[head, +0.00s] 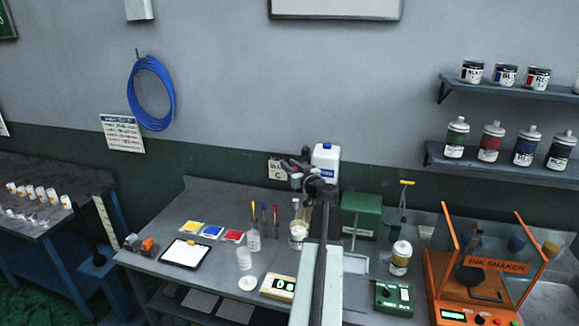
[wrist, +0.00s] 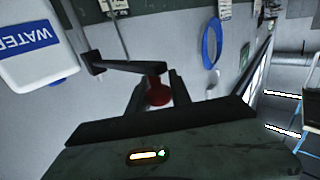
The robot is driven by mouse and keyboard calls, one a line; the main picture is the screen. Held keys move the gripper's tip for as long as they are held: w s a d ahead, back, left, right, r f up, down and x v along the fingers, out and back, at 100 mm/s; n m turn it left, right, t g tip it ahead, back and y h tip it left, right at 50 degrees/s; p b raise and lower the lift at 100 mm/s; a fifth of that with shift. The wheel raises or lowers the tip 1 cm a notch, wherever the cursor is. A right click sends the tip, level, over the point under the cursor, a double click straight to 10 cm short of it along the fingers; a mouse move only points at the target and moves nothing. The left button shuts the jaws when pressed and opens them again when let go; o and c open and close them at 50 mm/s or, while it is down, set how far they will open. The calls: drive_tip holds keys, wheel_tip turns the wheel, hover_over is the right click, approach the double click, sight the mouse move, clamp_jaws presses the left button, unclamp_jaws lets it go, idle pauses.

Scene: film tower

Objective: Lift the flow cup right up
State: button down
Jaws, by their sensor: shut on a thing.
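My gripper (wrist: 158,92) is shut on a dark red rounded piece (wrist: 157,91) in the wrist view, which I take to be the grip of the flow cup. A dark bar (wrist: 120,66) runs left beside it. In the head view my gripper (head: 296,168) is high over the back of the bench, in front of the wall. Below it a thin upright piece (head: 297,208) shows over a white pot (head: 298,236). The cup's body is not clear, and my arm covers part of this area.
A white water jug (head: 325,165) stands close behind my gripper, with a green box (head: 359,214) to the right. Shelves (head: 505,165) hold ink cans.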

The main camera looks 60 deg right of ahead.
drive_tip(key=c, duration=1.2)
unclamp_jaws()
drive_tip(key=v, duration=0.8)
